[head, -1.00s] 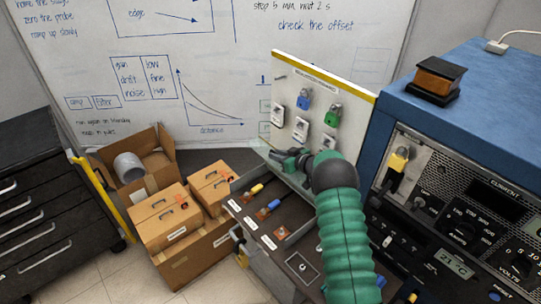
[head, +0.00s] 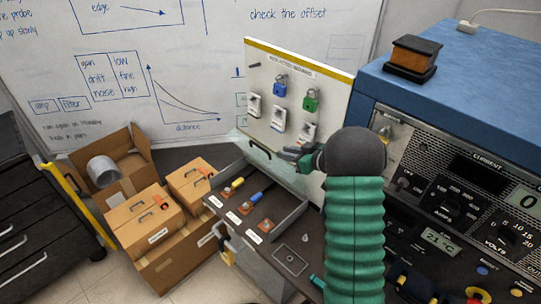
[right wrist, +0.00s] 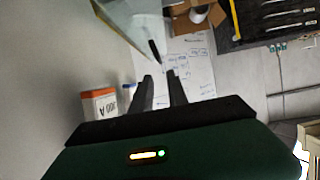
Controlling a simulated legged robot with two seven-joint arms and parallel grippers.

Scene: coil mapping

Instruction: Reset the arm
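My right gripper (head: 298,153) is at the end of my green right arm, in front of the lower part of the lockout board (head: 325,82) and above the open drawer (head: 290,207). In the right wrist view its two dark fingers (right wrist: 162,84) stand apart with nothing between them. A blue padlock (head: 280,89) and a green padlock (head: 311,100) hang on the board. My arm hides part of the board and of the instrument's left edge. My left gripper is not in view.
The blue instrument cabinet (head: 465,80) stands close on the right, with a black and orange block (head: 413,57) on top. Cardboard boxes (head: 150,240) and a black drawer cabinet (head: 35,225) stand left.

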